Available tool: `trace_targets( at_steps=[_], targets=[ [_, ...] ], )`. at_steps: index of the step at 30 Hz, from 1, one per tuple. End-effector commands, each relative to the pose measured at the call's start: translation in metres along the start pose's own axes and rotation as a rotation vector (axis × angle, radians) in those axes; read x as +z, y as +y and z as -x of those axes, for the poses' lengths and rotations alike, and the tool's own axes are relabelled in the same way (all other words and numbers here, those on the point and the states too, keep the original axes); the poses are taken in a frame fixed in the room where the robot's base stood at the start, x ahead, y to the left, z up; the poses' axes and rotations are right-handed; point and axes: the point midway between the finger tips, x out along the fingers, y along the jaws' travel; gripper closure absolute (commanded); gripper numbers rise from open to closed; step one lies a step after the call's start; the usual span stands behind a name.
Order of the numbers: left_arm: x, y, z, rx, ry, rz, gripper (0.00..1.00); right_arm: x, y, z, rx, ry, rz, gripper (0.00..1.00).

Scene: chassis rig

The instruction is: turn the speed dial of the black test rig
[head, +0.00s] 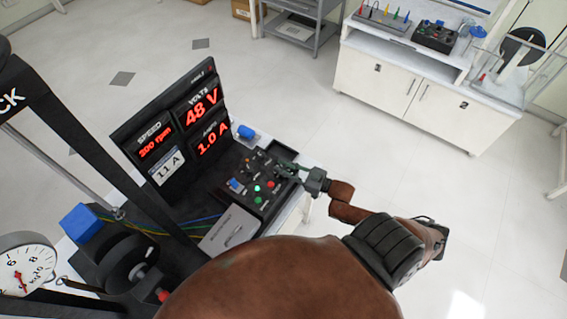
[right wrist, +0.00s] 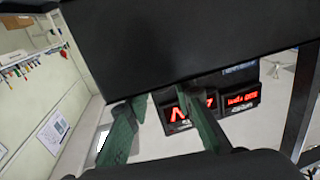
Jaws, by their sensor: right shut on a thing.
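The black test rig has an upright display board (head: 165,120) reading SPEED 200 rpm, VOLTS 48 V and 1.0 A. Its control panel (head: 232,196) slopes in front, with small knobs and red and green buttons. My right gripper (head: 284,170) reaches in from the right and is shut on the speed dial at the panel's far right part; the fingers hide most of the dial. In the right wrist view, the green fingers (right wrist: 165,100) go behind a large dark surface (right wrist: 180,40), which hides their tips. My left gripper is not in view.
A round gauge (head: 24,268), another blue block (head: 82,222) and a dark frame post (head: 90,150) are at the left. A white cabinet (head: 400,85) stands at the back right. The floor between is clear.

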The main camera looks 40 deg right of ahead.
Motion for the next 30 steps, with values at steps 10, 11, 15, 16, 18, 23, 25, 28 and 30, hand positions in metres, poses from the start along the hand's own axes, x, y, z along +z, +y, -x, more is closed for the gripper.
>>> trace_targets(
  at_steps=[10, 11, 15, 16, 18, 23, 25, 28, 30],
  targets=[
    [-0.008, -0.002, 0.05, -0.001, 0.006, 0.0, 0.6, -0.004, -0.001, 0.0, 0.281, 0.003, -0.007, 1.0],
    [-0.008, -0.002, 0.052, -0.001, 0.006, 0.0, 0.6, -0.004, -0.001, 0.0, 0.302, 0.002, -0.007, 1.0],
    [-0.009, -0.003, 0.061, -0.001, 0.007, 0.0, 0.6, -0.003, -0.001, 0.0, 0.388, 0.003, -0.006, 1.0],
    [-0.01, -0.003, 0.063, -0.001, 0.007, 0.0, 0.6, -0.002, -0.001, 0.0, 0.403, 0.002, -0.005, 1.0],
    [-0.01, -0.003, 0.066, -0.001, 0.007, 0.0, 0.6, -0.002, -0.001, 0.0, 0.436, 0.002, -0.004, 1.0],
    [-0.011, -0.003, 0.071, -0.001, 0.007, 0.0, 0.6, -0.001, 0.0, 0.0, 0.492, 0.002, -0.002, 1.0],
    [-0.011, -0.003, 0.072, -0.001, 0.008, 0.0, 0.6, -0.001, 0.0, 0.0, 0.509, 0.001, -0.001, 1.0],
    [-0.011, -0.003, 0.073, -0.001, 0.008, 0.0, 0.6, 0.0, 0.0, 0.0, 0.524, 0.001, 0.0, 1.0],
    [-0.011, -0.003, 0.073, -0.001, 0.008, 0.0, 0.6, 0.0, 0.0, 0.0, 0.53, 0.002, 0.0, 1.0]
  ],
)
